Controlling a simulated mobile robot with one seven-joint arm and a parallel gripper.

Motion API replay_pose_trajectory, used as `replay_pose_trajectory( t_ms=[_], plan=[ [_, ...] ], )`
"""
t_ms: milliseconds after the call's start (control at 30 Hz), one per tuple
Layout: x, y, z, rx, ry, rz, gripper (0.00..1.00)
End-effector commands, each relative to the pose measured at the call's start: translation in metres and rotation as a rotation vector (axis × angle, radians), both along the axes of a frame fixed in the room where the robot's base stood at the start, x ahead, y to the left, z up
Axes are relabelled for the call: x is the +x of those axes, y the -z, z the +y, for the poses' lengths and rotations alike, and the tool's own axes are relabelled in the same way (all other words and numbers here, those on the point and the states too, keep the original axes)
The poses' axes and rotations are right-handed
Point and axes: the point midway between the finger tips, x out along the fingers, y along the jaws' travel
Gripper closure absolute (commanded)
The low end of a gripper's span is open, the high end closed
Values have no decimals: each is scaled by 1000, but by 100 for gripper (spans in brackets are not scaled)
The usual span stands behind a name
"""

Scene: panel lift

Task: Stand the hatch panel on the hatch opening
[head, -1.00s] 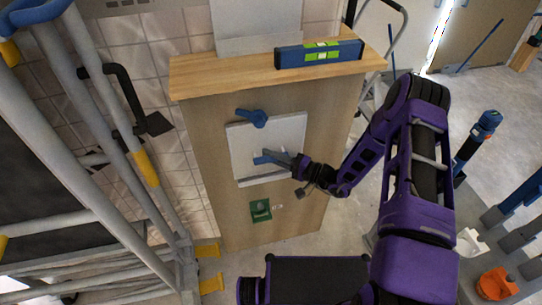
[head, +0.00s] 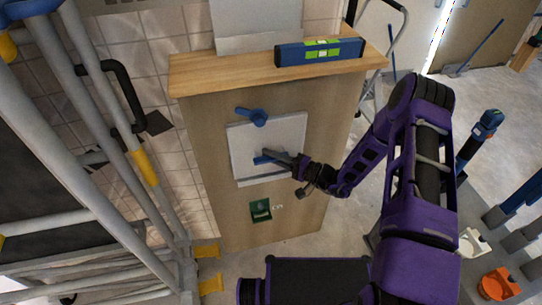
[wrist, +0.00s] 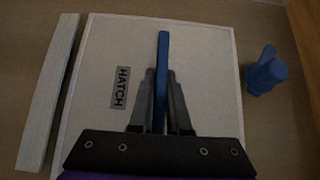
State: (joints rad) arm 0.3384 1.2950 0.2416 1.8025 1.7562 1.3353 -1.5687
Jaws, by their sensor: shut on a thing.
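The hatch panel (head: 240,147) is a white square board, upright against the front of the wooden cabinet. The wrist view shows its face (wrist: 104,125) with a HATCH label and a blue bar handle (wrist: 162,60). My gripper (head: 270,158) is shut on this handle; its grey fingers (wrist: 160,85) sit on either side of the bar. A pale ledge (wrist: 48,95) runs along the panel's lower edge, at the left in the wrist view. A blue turn latch (head: 252,117) is above the panel. The hatch opening is hidden behind the panel; I cannot tell how closely it sits.
A blue spirit level (head: 320,52) lies on the wooden cabinet top (head: 220,73). A small green fixture (head: 261,211) is below the panel. Metal rails (head: 100,120) stand close at the left. Orange and grey items (head: 498,284) are at the lower right.

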Motion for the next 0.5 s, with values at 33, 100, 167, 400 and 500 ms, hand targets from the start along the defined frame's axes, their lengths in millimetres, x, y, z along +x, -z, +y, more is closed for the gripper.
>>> replay_pose_trajectory(
  t_ms=[33, 100, 167, 400, 500],
  plan=[
    [1, -2, 0, 4, 0, -4, 100],
    [1, -2, 0, 3, 0, -4, 100],
    [1, -1, 0, 3, 0, -4, 100],
    [1, 5, 0, 4, 0, -4, 100],
    [1, 8, 0, 3, 0, -4, 100]
  ],
)
